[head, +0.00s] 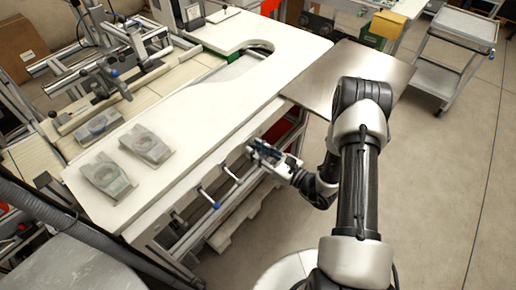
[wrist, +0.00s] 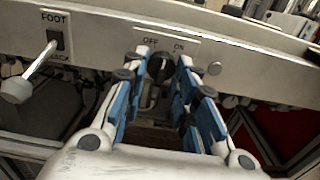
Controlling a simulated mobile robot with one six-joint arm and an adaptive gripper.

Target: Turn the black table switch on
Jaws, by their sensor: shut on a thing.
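The black table switch (wrist: 157,66) is a dark knob on the pale front panel of the table, under a label reading OFF on the left and ON on the right. My gripper (wrist: 163,72) has its blue-padded fingers on either side of the knob and is shut on it. Part of the knob is hidden between the fingers, and I cannot tell exactly which way it points. In the head view my gripper (head: 262,152) is at the table's front edge, where the switch itself cannot be made out.
A lever with a pale knob (wrist: 16,89) sticks out left of the switch, by a FOOT label. The white table (head: 215,125) carries grey fixtures (head: 146,146) on its left part. A metal side plate (head: 335,75) adjoins its right end. A cart (head: 458,50) stands on open floor beyond.

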